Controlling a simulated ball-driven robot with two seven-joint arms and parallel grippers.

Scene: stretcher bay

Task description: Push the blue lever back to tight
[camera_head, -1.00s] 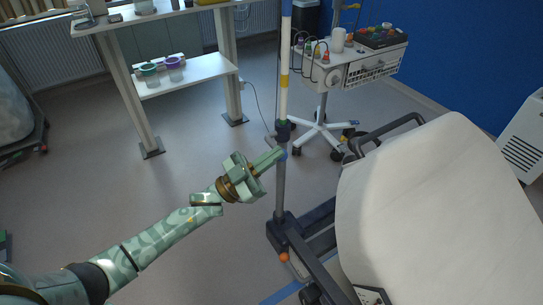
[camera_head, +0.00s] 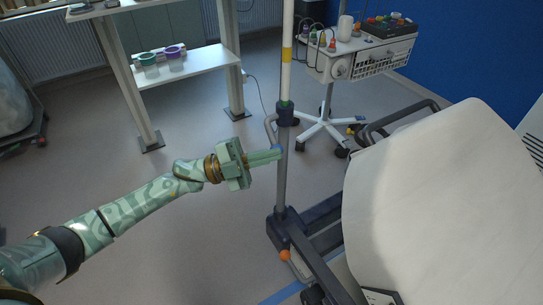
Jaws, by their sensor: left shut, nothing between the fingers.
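A dark blue collar (camera_head: 286,114) with a green mark on top sits on the upright pole (camera_head: 283,180), where its white upper part meets the grey lower part. A grey curved piece shows on the collar's left side. A small blue patch (camera_head: 281,149) shows at the pole below the collar, right at my fingertips. I cannot tell if it is the blue lever or part of the fingertips. My left gripper (camera_head: 266,156) is shut and empty, pointing right, its tips at or very near the pole. My right gripper is out of view.
A stretcher with a white mattress (camera_head: 440,200) and dark rail (camera_head: 395,122) fills the right. The pole stands on its dark frame (camera_head: 285,228), with an orange knob (camera_head: 285,256) below. A wheeled equipment cart (camera_head: 360,58) and a table (camera_head: 190,72) stand behind.

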